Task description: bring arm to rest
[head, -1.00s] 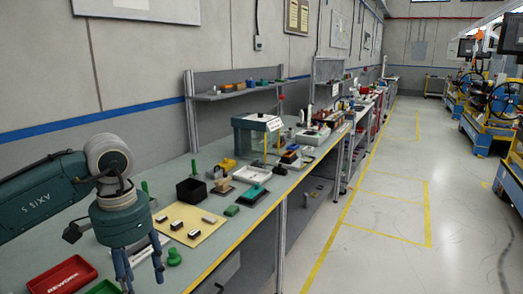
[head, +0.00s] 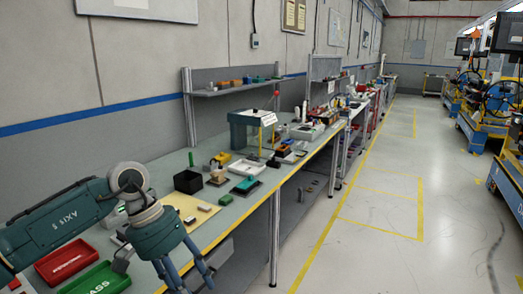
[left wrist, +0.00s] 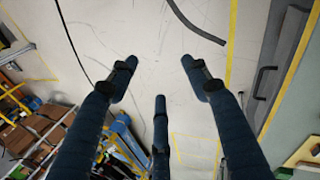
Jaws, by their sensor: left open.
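My left arm comes in from the left in the head view. Its teal gripper (head: 188,278) hangs fingers-down at the bench's front edge, near the bottom of the picture. In the left wrist view the dark blue fingers (left wrist: 160,85) are spread open with nothing between them. Below them is pale floor with dark marks and yellow lines. My right gripper is in neither view.
The long bench (head: 232,212) runs away along the wall. A red tray (head: 66,262) and a green tray (head: 98,280) lie at its near end. A yellow mat (head: 183,207), a black box (head: 187,181) and other parts stand further along. The floor (head: 375,250) at right is clear.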

